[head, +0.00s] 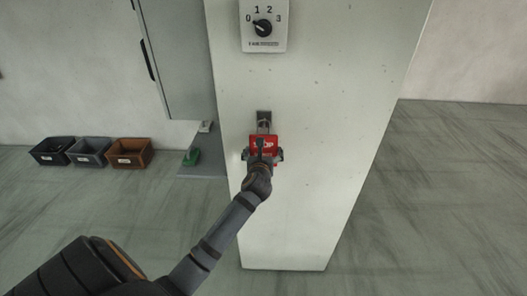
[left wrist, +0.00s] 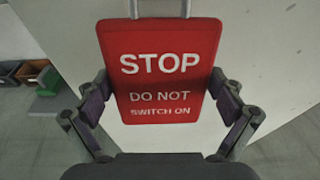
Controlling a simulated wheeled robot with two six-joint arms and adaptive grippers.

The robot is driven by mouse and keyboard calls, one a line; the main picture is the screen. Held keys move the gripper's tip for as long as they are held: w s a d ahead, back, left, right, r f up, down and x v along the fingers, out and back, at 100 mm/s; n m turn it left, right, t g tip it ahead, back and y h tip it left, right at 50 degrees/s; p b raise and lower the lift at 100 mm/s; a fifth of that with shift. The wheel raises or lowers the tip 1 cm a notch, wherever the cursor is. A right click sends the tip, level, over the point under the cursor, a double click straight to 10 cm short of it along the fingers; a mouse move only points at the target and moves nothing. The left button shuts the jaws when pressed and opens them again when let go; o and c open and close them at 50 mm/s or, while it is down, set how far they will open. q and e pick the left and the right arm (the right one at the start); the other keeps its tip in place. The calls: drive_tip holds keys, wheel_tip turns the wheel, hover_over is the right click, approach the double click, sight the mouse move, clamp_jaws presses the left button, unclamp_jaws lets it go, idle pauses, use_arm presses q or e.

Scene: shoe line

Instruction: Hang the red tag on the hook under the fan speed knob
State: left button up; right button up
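The red tag (head: 262,142) is upright in front of the white pillar. In the left wrist view the tag (left wrist: 160,72) faces me, reading "STOP DO NOT SWITCH ON", with a grey loop (left wrist: 160,9) at its top. My left gripper (head: 263,156) has one finger at each side edge of the tag; in the left wrist view the fingers (left wrist: 161,101) look closed on it. The dark hook plate (head: 264,115) is right above the tag, under the fan speed knob (head: 263,28), which points toward 0. Whether the loop is over the hook is hidden. My right gripper is out of view.
The white pillar (head: 300,210) fills the middle. A grey cabinet door (head: 180,60) stands at its left. Three bins, black (head: 52,151), grey (head: 90,152) and brown (head: 130,153), are on the floor at the left. A green object (head: 191,157) lies near them. The right floor is clear.

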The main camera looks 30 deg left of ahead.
use_arm(q)
drive_tip(key=shift+o, duration=0.2)
drive_tip(key=shift+s+d, duration=0.1)
drive_tip(key=shift+s, duration=0.05)
drive_tip(key=v, duration=1.1)
drive_tip(key=shift+s+d, duration=0.15)
drive_tip(key=shift+s, duration=0.1)
